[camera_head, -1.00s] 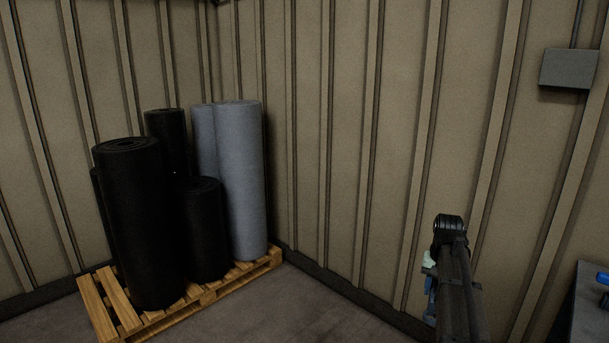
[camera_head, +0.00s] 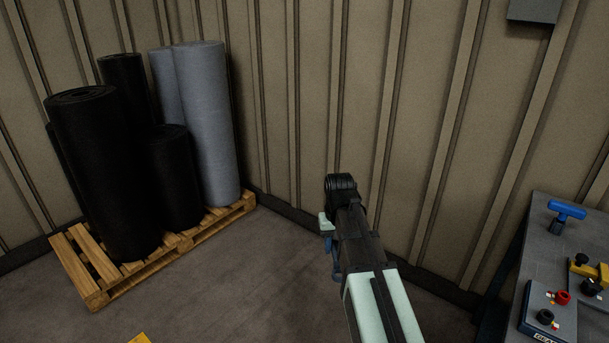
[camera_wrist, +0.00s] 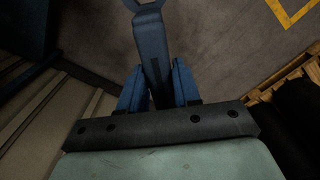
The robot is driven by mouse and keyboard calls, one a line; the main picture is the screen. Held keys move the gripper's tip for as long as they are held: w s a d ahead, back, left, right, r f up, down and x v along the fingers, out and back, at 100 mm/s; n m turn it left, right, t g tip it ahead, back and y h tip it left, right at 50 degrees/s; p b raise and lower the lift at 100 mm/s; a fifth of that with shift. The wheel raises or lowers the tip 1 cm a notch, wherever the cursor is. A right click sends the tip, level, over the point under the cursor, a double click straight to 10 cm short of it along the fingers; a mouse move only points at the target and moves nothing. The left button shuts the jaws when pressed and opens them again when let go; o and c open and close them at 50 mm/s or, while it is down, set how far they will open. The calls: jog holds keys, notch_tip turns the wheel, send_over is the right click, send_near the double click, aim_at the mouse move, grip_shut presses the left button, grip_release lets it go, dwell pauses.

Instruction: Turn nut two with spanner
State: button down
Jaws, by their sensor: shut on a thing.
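My gripper (camera_wrist: 157,84) shows in the wrist view, with its two blue fingers shut on a dark blue-grey spanner (camera_wrist: 152,45). The spanner's shaft lies between the fingers and points away from the palm. Its far end widens at the top edge of the picture and is partly cut off. The spanner is held in the air over bare floor and touches nothing else that I can see. In the head view my arm hides most of the gripper. No nut can be made out in either view.
A dark bench (camera_head: 541,243) at the right of the head view carries a blue T-handle (camera_head: 566,210), a yellow part (camera_head: 602,271) and a panel with red and black knobs (camera_head: 548,308). Dark and grey rolls stand on a wooden pallet (camera_head: 96,297) at left.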

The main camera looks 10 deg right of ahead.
jog(key=d+r+m, duration=0.3)
jog(key=d+m, duration=1)
jog(key=d, duration=1.3)
jog(key=s+d+r+m, duration=0.1)
jog(key=s+d+m, duration=0.25)
jog(key=d, duration=0.55)
jog(key=s+d+r+m, duration=0.25)
jog(key=d+m, duration=0.25)
jog(key=d, duration=0.3)
jog(key=s+d+m, duration=0.4)
jog(key=d+m, duration=0.1)
jog(key=d, duration=0.4)
jog(key=s+d+r+m, duration=0.2)
jog(key=s+d+m, duration=0.4)
jog(key=s+d, duration=0.4)
jog(key=s+d+r+m, duration=0.2)
jog(key=s+d+m, duration=0.5)
jog(key=s+d, duration=0.35)
jog(key=s+d+r+m, duration=0.1)
jog(key=s+d+m, duration=0.25)
jog(key=s, duration=0.55)
jog(key=s+d+r+m, duration=0.1)
jog(key=s+d+m, duration=0.25)
jog(key=s, duration=0.45)
jog(key=s+d+r+m, duration=0.25)
jog(key=s+m, duration=0.25)
jog(key=s, duration=0.4)
jog(key=shift+n, duration=0.25)
jog(key=shift+w+f, duration=0.15)
jog(key=shift+f, duration=2.8)
